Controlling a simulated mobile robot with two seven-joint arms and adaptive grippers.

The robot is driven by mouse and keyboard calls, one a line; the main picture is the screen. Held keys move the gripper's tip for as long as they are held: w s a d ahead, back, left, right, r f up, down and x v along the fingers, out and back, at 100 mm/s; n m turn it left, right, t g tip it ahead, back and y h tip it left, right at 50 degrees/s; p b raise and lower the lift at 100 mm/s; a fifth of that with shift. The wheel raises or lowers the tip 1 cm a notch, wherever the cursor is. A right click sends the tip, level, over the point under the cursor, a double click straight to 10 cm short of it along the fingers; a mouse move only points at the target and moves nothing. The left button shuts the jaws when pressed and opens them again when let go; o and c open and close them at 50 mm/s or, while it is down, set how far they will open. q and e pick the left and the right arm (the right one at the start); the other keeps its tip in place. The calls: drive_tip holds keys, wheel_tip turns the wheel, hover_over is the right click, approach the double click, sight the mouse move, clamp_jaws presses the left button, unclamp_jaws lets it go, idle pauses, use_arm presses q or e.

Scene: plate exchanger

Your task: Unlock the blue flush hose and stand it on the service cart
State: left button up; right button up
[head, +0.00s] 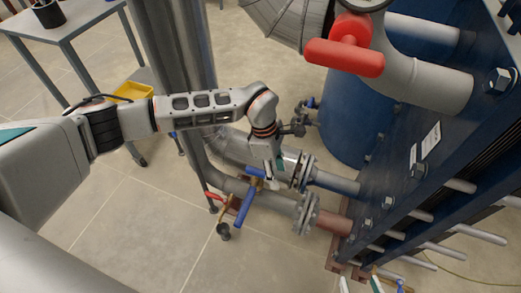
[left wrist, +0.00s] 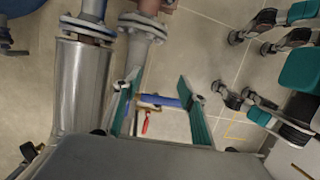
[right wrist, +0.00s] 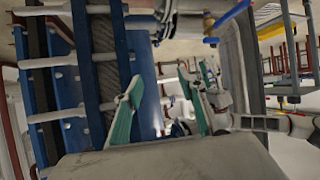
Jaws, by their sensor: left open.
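The blue flush hose appears as a blue bar (head: 245,207) at the lower pipe branch, beside a brass fitting with a red lever (head: 213,198). Its far end is partly hidden by my left gripper (head: 268,180), which points down just above and right of it. In the left wrist view the blue piece (left wrist: 165,101) shows between the open, spread fingers (left wrist: 155,85); I see no clear contact. My right gripper (head: 361,285) shows only its fingertips at the bottom edge; in the right wrist view it is open and empty (right wrist: 160,82). A grey table (head: 85,12), possibly the service cart, stands upper left.
Flanged grey pipes (head: 306,212) run beside the left gripper to the blue plate exchanger (head: 420,170). A red-handled valve (head: 345,57) hangs above. A blue drum (head: 350,125) stands behind. A yellow tray (head: 132,91) and black cup (head: 48,14) are upper left. Floor at lower left is clear.

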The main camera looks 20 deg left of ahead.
use_arm(q)
drive_tip(key=w+a+t+y+b, duration=0.1)
drive_tip(key=w+a+y, duration=0.3)
drive_tip(key=a, duration=0.5)
drive_tip(key=h+b, duration=0.1)
drive_tip(key=b, duration=0.2)
hover_over(257, 170)
drive_tip(key=f, duration=0.6)
drive_tip(key=shift+s, duration=0.3)
wheel_tip(257, 170, down, 2)
drive_tip(key=shift+f+b, duration=0.1)
drive_tip(key=shift+b, duration=0.5)
drive_tip(key=shift+w+f, duration=0.2)
drive_tip(key=shift+f, duration=1.3)
use_arm(e)
drive_tip(key=a+m, duration=0.1)
drive_tip(key=a, duration=0.1)
drive_tip(key=a+m+y, duration=0.1)
drive_tip(key=a, duration=0.1)
drive_tip(key=shift+s+a+r+m+t, duration=0.1)
drive_tip(key=shift+a+m+t, duration=0.2)
drive_tip(key=shift+a+m, duration=0.1)
